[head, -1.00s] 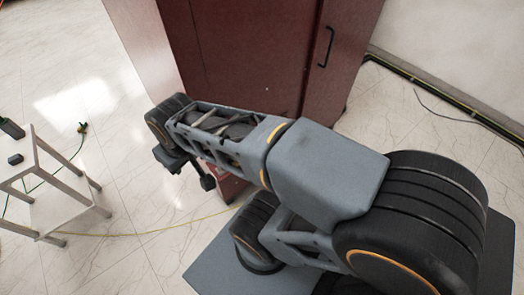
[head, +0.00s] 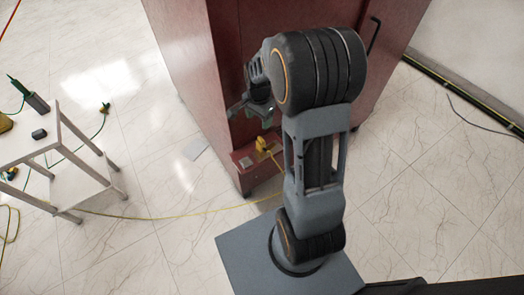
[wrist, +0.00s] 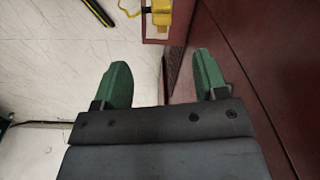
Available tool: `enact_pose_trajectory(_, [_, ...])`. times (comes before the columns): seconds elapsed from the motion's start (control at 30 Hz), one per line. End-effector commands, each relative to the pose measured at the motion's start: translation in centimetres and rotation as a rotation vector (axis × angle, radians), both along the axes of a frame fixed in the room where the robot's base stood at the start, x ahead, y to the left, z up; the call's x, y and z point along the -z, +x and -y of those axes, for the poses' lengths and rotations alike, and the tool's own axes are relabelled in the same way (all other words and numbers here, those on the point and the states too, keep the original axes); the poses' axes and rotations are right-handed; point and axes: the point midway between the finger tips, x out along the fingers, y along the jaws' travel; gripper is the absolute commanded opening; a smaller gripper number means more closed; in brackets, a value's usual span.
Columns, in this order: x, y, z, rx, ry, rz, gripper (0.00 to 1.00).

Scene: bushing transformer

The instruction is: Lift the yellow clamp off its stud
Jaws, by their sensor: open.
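The yellow clamp (head: 262,144) sits on a low red ledge (head: 243,158) at the foot of the red cabinet, with a yellow cable trailing from it. In the wrist view the clamp (wrist: 160,13) shows at the top edge, partly cut off, ahead of my fingers. My gripper (wrist: 160,80) has two green fingers spread wide with nothing between them. In the head view my gripper (head: 248,112) hangs beside the cabinet, above the clamp and apart from it. The stud under the clamp is hidden.
The red cabinet (head: 190,60) stands close to my gripper; its wall fills the right side of the wrist view. A white table (head: 75,150) with small items stands at the left. The yellow cable (head: 160,217) crosses the floor. Tiled floor between is mostly clear.

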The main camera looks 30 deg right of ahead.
Motion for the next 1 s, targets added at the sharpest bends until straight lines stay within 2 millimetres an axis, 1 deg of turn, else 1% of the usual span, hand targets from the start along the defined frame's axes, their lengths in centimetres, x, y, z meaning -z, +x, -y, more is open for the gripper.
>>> enact_pose_trajectory(0.03, [1.1, 0.4, 0.4, 0.04, 0.003, -0.011, 0.66])
enact_pose_trajectory(0.2, [3.9, 0.9, 1.0, 0.112, 0.007, -0.03, 0.66])
enact_pose_trajectory(0.4, [7.6, 0.9, 1.1, 0.12, 0.007, -0.032, 0.66])
enact_pose_trajectory(0.5, [9.1, 0.9, 1.0, 0.119, 0.008, -0.031, 0.66])
enact_pose_trajectory(0.63, [10.5, 0.9, 1.0, 0.118, 0.007, -0.03, 0.66])
enact_pose_trajectory(0.87, [11.6, 0.9, 1.1, 0.117, 0.008, -0.029, 0.66])
enact_pose_trajectory(1.0, [13.5, 0.9, 1.3, 0.117, 0.008, -0.031, 0.66])
